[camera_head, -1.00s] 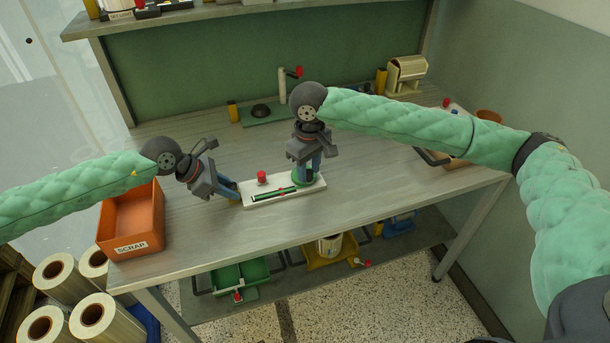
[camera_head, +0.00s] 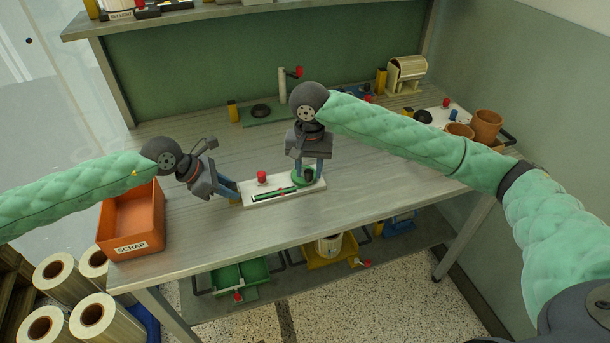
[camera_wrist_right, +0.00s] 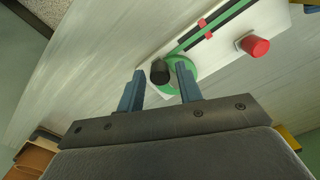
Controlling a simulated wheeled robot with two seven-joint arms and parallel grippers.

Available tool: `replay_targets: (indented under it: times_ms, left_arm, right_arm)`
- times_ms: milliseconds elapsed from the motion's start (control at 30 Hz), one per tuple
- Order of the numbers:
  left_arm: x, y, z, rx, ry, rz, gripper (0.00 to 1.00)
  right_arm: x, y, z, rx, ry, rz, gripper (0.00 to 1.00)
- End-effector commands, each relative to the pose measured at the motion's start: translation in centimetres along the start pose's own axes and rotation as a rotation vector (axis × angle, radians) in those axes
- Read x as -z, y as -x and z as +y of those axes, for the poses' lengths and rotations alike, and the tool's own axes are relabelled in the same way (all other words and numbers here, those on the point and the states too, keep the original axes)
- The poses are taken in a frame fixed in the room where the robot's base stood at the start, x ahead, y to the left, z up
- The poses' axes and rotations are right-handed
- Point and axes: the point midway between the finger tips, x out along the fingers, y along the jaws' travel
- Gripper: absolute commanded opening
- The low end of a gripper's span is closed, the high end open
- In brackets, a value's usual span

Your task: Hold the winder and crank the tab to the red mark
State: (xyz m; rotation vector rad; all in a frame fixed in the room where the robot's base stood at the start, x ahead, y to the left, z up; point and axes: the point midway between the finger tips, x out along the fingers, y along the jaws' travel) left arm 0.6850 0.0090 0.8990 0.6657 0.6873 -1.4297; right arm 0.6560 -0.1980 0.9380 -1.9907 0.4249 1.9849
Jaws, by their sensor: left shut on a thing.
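The winder is a white board (camera_head: 263,203) on the bench with a dark, green-edged slot (camera_head: 272,194), a red knob (camera_head: 262,177) and a green crank disc (camera_head: 298,180) at its right end. A black crank knob (camera_wrist_right: 159,72) stands on the disc. Red marks (camera_wrist_right: 208,36) flank the slot in the right wrist view. I cannot clearly tell the tab from the slot. My left gripper (camera_head: 238,197) is shut on the board's left end. My right gripper (camera_head: 310,177) points down over the disc; its spread fingers (camera_wrist_right: 160,70) are on either side of the crank knob, with gaps visible.
An orange scrap bin (camera_head: 131,247) stands at the bench's left. Brown cups (camera_head: 487,125) and a white board (camera_head: 437,117) are at the right. A green-based device (camera_head: 266,113) stands at the back. The bench (camera_head: 370,190) front right of the winder is clear.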

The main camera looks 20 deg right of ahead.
Motion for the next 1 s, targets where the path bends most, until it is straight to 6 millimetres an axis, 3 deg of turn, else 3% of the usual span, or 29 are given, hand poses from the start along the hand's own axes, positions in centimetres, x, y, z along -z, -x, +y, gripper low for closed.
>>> replay_targets:
  times_ms: [33, 200, 800, 1000]
  left_arm:
    - [0.55, -0.50, -0.32, 0.008, 0.004, 0.007, 0.00]
    - [0.55, -0.50, -0.32, 0.008, 0.004, 0.007, 0.00]
    - [0.53, -0.48, -0.31, 0.008, 0.004, 0.007, 0.00]
    - [0.52, -0.47, -0.31, 0.008, 0.004, 0.007, 0.00]
  right_arm:
    - [0.00, -0.11, 0.00, 0.000, 0.001, 0.000, 0.29]
    - [0.01, -0.11, 0.00, 0.000, 0.002, 0.000, 0.01]
    - [0.03, -0.23, 0.03, 0.000, 0.008, 0.000, 0.01]
    - [0.42, -0.28, 0.69, -0.001, 0.182, -0.001, 0.01]
